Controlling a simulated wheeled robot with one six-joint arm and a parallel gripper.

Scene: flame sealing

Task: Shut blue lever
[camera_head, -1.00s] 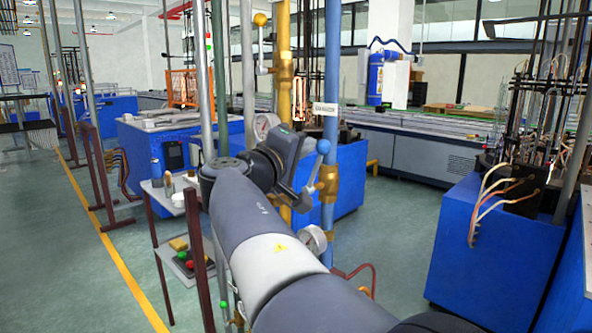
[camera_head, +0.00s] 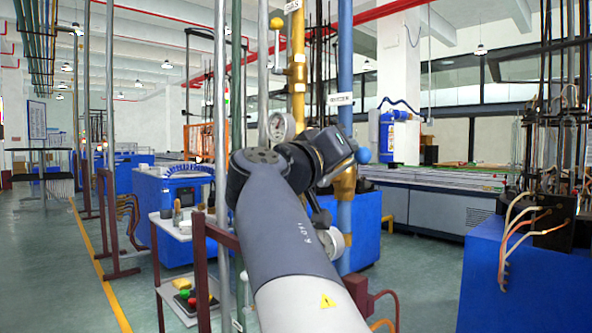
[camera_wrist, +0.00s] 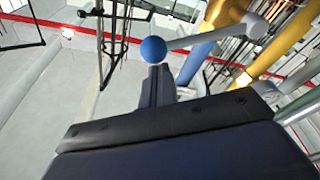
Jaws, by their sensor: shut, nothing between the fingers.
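The blue lever's round blue knob (camera_head: 364,156) shows just right of the blue pipe (camera_head: 345,105) in the head view. The brass valve body (camera_head: 343,185) is below it on that pipe. My gripper (camera_head: 343,148) is shut and empty, close to the knob's left side and partly in front of the pipe. In the wrist view the blue knob (camera_wrist: 153,49) is just beyond the shut fingertips (camera_wrist: 156,72), and its grey lever rod (camera_wrist: 203,37) runs right to a grey hub. I cannot tell whether fingers and knob touch. My wrist hides most of the rod in the head view.
A yellow pipe (camera_head: 298,60) with a brass valve stands left of the blue pipe. Pressure gauges (camera_head: 281,127) and (camera_head: 331,244) are close to my arm. A small table with red and green buttons (camera_head: 187,297) stands lower left. Open floor lies at far left.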

